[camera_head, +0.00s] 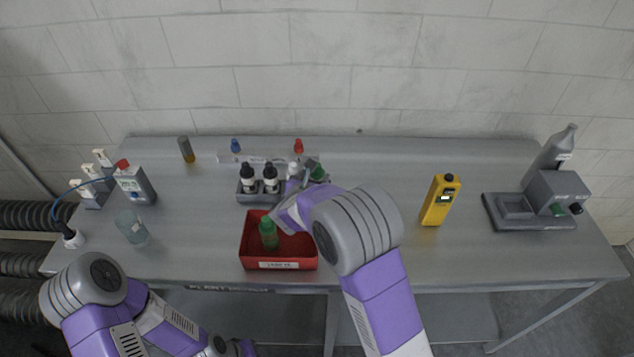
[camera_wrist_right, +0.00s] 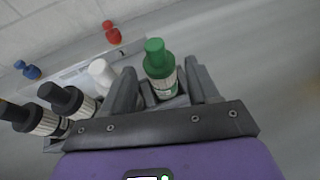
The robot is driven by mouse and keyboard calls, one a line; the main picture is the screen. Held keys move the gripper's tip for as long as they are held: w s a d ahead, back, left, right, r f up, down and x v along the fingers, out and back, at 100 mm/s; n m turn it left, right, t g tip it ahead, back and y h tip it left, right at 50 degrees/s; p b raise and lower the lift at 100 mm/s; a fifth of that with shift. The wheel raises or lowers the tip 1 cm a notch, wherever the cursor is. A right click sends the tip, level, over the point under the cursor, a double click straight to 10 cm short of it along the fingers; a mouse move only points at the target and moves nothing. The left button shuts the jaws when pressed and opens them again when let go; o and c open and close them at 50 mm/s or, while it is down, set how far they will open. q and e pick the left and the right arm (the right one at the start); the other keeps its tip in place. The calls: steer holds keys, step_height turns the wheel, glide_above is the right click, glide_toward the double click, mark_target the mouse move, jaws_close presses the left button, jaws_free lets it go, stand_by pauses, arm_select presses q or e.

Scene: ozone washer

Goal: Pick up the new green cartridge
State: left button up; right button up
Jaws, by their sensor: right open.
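A green-capped cartridge (camera_head: 317,172) stands in the dark rack at the back middle of the table, partly hidden by my right arm in the head view. In the right wrist view the green cartridge (camera_wrist_right: 159,68) is upright between the two fingers of my right gripper (camera_wrist_right: 164,88). The fingers are open, one on each side of it; I cannot tell whether they touch it. My right gripper (camera_head: 303,180) also shows in the head view, partly covered by its own wrist. Another green cartridge (camera_head: 268,234) is in the red tray (camera_head: 246,252). My left gripper's fingers do not show.
The rack (camera_head: 247,196) also holds two black-capped bottles (camera_head: 259,177) and a white-capped bottle (camera_wrist_right: 101,73).

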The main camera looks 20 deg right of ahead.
mark_target(316, 171)
steer(key=x, duration=0.5)
steer(key=shift+w+r, duration=0.15)
steer(key=c, duration=0.7)
steer(key=shift+c, duration=0.2)
